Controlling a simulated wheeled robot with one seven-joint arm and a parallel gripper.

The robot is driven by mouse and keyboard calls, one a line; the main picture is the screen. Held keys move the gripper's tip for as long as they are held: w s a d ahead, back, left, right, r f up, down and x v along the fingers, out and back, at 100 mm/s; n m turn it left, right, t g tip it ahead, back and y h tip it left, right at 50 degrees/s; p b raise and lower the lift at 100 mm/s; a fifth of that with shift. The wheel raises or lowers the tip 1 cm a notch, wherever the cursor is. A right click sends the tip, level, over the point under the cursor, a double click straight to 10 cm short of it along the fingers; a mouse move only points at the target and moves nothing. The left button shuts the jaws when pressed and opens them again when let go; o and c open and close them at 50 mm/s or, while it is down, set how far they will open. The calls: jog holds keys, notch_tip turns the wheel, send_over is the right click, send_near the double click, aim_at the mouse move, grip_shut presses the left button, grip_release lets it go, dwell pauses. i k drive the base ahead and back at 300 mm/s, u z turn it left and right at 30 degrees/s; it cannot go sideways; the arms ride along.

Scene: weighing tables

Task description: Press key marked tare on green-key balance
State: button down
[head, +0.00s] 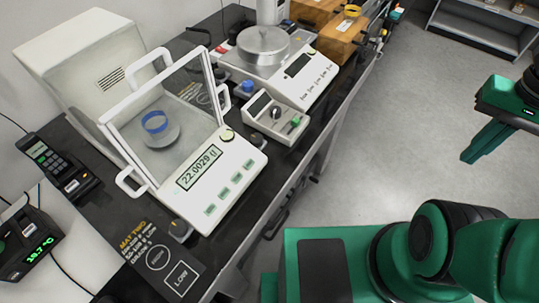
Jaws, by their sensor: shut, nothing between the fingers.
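The green-key balance (195,228) stands on the dark table at left centre, white, with a glass draft shield. Its display (199,168) reads about 22.0029 g. Several green keys (224,191) run along its front panel; their markings are too small to read, so I cannot tell which is tare. A blue ring-shaped thing (154,122) is on the pan inside the shield. My gripper (468,158) is shut and empty at the right, over the open floor, well apart from the balance.
A small control box (290,128) and a second balance with a round metal pan (262,42) stand behind. A black handset (58,165) and a device with a green readout (28,245) are at left. Wooden boxes (333,38) stand farther back. The floor (400,110) at right is clear.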

aim_at(237, 177)
jog(key=z, duration=0.9)
jog(key=k, duration=2.65)
jog(key=u, duration=0.55)
jog(key=i, duration=1)
jog(key=z, duration=0.1)
